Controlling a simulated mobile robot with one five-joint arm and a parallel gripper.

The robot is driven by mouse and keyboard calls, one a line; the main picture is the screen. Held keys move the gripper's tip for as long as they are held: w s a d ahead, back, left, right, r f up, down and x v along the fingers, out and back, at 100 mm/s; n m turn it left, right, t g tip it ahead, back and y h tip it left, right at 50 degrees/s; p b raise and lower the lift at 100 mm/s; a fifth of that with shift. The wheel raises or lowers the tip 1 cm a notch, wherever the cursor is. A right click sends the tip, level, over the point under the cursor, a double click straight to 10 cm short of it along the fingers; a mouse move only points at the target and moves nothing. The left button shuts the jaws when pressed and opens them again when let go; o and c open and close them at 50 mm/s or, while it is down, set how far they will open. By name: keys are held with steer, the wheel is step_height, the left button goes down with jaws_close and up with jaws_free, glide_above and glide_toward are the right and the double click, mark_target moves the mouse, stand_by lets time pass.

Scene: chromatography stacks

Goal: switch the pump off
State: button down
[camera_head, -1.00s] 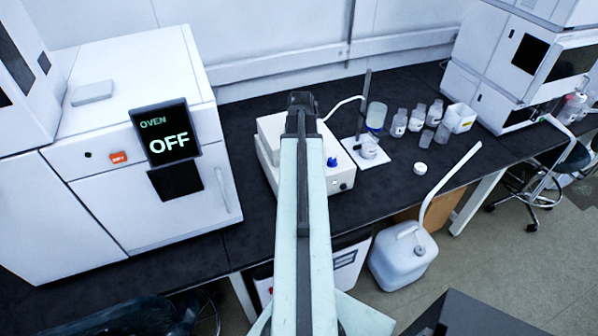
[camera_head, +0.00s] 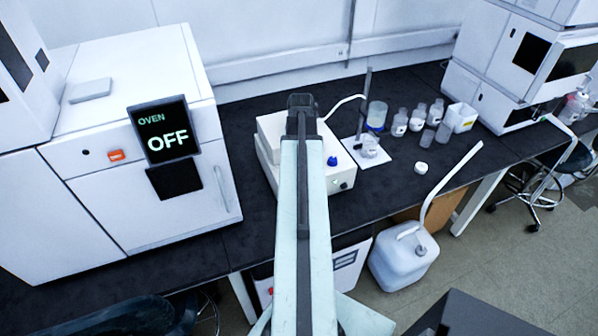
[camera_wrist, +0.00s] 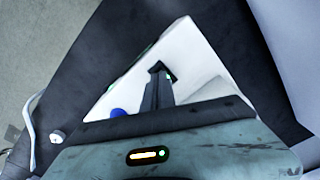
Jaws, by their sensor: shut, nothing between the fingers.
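A white box-shaped unit (camera_head: 338,180), which looks like the pump, stands on the dark bench in the middle of the head view. It has a blue knob (camera_head: 332,161) on it, and a thin tube leads from it to a small stand. My gripper (camera_head: 301,100) is shut and empty, over the unit, and my arm hides much of it. In the wrist view my gripper (camera_wrist: 161,70) points over the unit's white top (camera_wrist: 190,52). The blue knob (camera_wrist: 118,113) shows to its left. The unit's switch cannot be made out clearly.
An oven (camera_head: 110,195) on the left shows OFF and has an orange switch (camera_head: 116,155). Several small bottles (camera_head: 418,117) and a stand plate (camera_head: 352,160) are to the unit's right. A white canister (camera_head: 402,262) stands on the floor. Bare bench lies between oven and unit.

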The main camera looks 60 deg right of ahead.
steer(key=shift+f+b, duration=0.55)
steer(key=shift+f, duration=0.05)
steer(key=shift+r, duration=0.1)
step_height(320, 180, up, 7)
steer(key=p, duration=0.7)
stand_by(0.4)
